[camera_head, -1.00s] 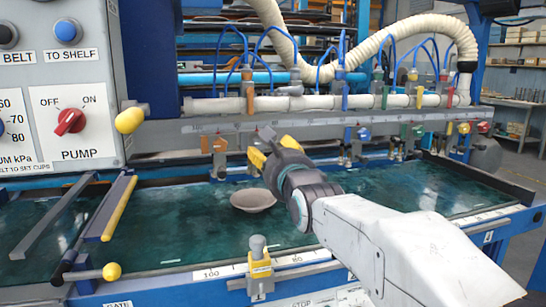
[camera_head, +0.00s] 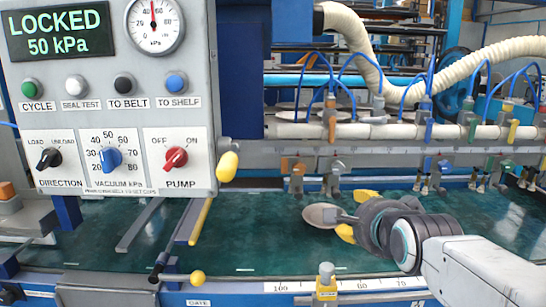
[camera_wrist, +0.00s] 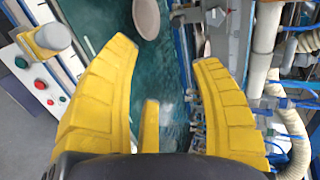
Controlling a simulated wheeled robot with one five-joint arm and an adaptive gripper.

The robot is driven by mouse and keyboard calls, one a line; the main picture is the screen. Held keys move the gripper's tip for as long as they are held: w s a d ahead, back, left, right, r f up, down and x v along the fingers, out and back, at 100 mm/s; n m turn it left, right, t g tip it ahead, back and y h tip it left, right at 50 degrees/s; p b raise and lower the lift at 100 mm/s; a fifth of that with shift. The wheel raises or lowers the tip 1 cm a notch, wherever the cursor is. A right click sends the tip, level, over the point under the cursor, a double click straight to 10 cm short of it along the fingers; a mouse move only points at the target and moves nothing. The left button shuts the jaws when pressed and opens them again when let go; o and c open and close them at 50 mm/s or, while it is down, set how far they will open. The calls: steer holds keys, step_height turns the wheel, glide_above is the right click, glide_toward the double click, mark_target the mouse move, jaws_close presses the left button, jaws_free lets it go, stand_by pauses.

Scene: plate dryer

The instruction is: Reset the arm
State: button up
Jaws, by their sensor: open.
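My gripper (camera_head: 356,214) has yellow fingers and is at the right of the head view, above the green belt (camera_head: 270,240). In the wrist view my gripper (camera_wrist: 165,95) has its fingers spread wide with nothing between them. A beige plate (camera_head: 320,215) lies on the belt just left of the fingers in the head view, partly covered by the gripper. The plate also shows in the wrist view (camera_wrist: 146,18) at the top, beyond the fingertips and apart from them.
A control panel (camera_head: 110,120) at the left shows LOCKED 50 kPa above knobs and buttons. A rail with coloured valves (camera_head: 298,168) and blue hoses runs behind the belt. A yellow bar (camera_head: 201,221) lies left of the plate.

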steer(key=s+n+g+p, duration=0.9)
steer(key=s+n+p, duration=0.7)
steer(key=s, duration=0.9)
steer(key=shift+r+n, duration=0.15)
steer(key=shift+n, duration=0.65)
